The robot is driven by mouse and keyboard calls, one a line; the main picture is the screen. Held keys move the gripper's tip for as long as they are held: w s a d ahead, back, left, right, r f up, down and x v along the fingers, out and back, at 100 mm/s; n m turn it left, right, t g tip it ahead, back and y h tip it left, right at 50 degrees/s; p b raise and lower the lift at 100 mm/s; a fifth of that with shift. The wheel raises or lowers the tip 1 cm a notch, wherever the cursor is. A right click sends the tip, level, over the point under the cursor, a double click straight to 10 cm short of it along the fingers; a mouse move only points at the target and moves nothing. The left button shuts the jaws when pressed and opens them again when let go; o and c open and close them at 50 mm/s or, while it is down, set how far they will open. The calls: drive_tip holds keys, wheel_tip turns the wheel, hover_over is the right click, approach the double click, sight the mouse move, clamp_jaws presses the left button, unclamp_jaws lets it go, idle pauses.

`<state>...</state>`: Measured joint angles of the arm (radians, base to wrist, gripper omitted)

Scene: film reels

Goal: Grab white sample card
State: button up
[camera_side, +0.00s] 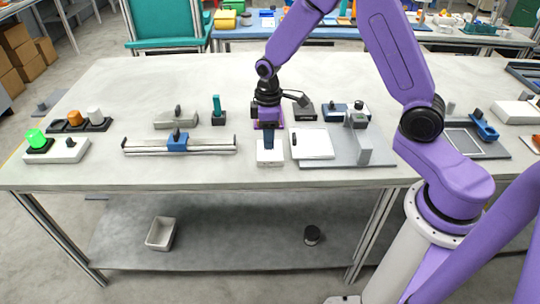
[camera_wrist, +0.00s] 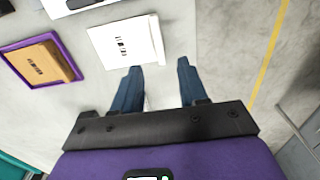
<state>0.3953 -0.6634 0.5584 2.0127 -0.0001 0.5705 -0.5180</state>
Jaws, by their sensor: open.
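The white sample card (camera_wrist: 122,42) lies on the pale table with dark print on its face and a thin lip along its right edge, in the wrist view. In the side view a white piece (camera_side: 270,157) at the table's front, likely this card, shows just below my gripper (camera_side: 268,143). My gripper (camera_wrist: 160,66) is open, with two blue fingers apart and nothing between them. The left fingertip is close to the card's lower edge; whether they touch I cannot tell. The right fingertip is beyond the card's right edge.
A purple-rimmed tray (camera_wrist: 14,48) with a tan printed card (camera_wrist: 42,64) lies left of the white card. A white panel (camera_side: 312,144) on a grey plate (camera_side: 340,162) stands close right. A rail with a blue slider (camera_side: 178,141) lies left, with clear table between.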

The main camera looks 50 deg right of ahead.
sight(270, 159)
drive_tip(key=shift+s+d+f, duration=0.1)
drive_tip(key=shift+d+f, duration=0.05)
drive_tip(key=shift+f, duration=2)
drive_tip(key=shift+s+d+f, duration=0.1)
drive_tip(key=shift+f, duration=2)
clamp_jaws()
